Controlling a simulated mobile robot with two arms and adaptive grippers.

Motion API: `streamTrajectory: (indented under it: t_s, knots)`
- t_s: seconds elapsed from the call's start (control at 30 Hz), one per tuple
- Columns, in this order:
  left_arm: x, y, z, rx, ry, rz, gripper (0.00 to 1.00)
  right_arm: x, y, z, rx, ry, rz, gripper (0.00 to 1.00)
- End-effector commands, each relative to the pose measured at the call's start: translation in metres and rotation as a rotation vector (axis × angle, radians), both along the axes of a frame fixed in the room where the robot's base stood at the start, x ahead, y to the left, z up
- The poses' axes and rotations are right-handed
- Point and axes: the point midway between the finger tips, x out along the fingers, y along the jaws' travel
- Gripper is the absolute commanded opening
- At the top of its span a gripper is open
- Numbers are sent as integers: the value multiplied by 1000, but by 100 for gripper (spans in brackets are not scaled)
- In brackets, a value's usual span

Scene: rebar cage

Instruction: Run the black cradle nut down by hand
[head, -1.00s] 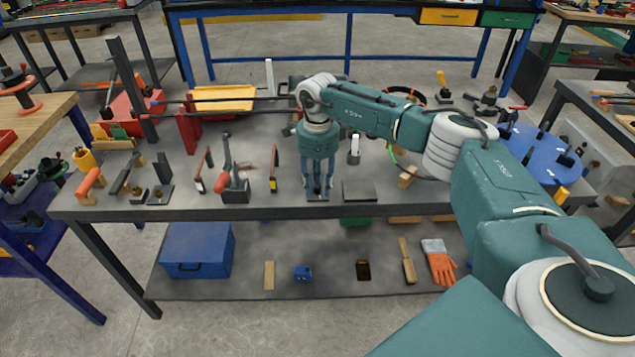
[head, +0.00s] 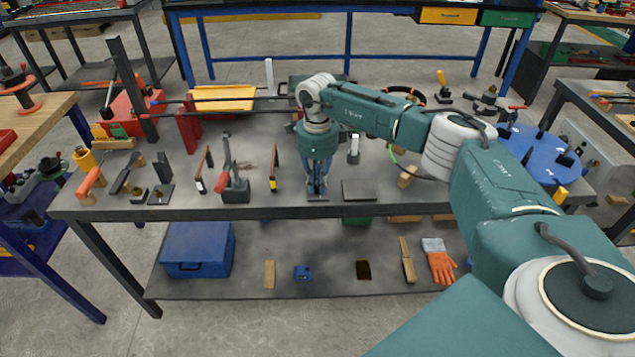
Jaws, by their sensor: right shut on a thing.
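My right gripper (head: 317,188) points straight down near the front edge of the grey workbench (head: 262,213). Its fingers are shut on the black cradle nut, low over a small dark base plate (head: 311,199). The fingers hide nearly all of the nut, so how far down it sits cannot be told. My left gripper is not in view.
A flat dark grey block (head: 359,190) lies just right of the gripper. An orange-and-black upright tool (head: 275,170) and a red-handled clamp (head: 232,180) stand to its left. Long dark bars (head: 235,99) run behind. A blue round table (head: 540,155) is at right.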

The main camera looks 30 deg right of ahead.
Motion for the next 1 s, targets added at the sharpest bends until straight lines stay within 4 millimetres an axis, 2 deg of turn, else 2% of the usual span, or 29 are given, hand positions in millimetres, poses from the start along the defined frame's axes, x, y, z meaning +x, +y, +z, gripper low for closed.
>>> streamTrajectory:
  t_s: [1.0]
  knots:
    - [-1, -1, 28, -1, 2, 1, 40, 1, 0, 3, 1, -4, -955, 0]
